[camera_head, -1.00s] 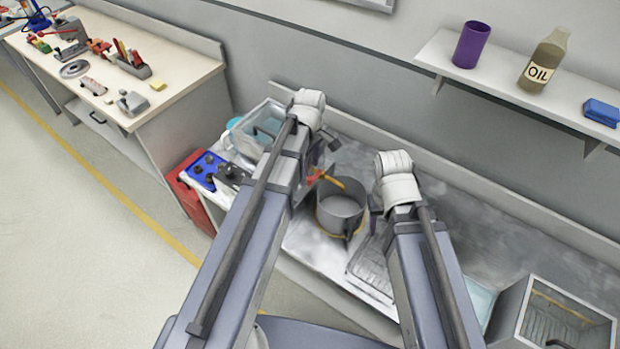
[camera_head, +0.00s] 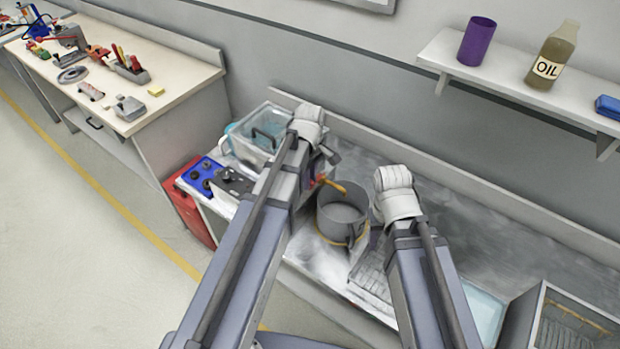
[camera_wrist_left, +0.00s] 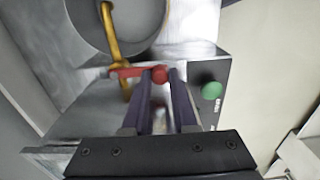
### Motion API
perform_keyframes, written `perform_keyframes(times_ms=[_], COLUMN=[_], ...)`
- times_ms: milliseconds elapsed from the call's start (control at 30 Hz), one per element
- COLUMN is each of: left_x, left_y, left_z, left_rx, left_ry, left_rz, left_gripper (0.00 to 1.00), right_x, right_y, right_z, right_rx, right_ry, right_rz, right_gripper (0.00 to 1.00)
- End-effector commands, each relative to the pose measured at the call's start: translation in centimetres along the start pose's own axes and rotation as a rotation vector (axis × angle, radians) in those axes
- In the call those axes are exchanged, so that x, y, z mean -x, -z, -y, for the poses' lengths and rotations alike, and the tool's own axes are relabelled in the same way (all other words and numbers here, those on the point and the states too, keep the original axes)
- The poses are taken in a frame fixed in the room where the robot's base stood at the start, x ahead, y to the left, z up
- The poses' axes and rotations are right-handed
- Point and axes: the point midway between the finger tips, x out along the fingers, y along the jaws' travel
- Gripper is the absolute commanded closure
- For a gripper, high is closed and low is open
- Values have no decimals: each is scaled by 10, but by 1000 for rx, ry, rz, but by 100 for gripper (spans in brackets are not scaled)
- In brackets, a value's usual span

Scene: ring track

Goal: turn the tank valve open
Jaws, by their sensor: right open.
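The tank (camera_head: 342,212) is a grey round pot on the metal worktop, with a yellow-orange pipe (camera_head: 330,184) at its rim. The pipe also shows in the left wrist view (camera_wrist_left: 111,38). The valve handle (camera_wrist_left: 128,72) is a red lever with a round red knob, lying across the pipe. My left gripper (camera_wrist_left: 160,76) has its fingertips either side of the knob, with little gap, and appears shut on it. In the head view my left arm hides most of the handle. My right gripper (camera_head: 382,222) is mostly hidden behind its white wrist, right of the tank, and holds nothing visible.
A green button (camera_wrist_left: 212,90) sits on a dark box close beside my left fingers. A ribbed tray (camera_head: 372,280) lies in front. Open worktop (camera_head: 480,235) extends to the right.

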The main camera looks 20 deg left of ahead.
Motion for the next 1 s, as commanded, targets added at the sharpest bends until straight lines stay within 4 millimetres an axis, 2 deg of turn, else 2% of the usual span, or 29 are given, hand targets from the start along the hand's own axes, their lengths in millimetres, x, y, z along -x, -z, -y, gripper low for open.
perform_keyframes(times_ms=[33,200,1000], left_x=[0,0,0], left_y=[0,0,0], left_z=[0,0,0], left_rx=[0,0,0], left_ry=[0,0,0], left_rz=[0,0,0], left_gripper=[81,100,100], right_x=[0,0,0], right_y=[0,0,0], right_z=[0,0,0], right_rx=[0,0,0], right_ry=[0,0,0], right_rz=[0,0,0], right_gripper=[50,50,50])
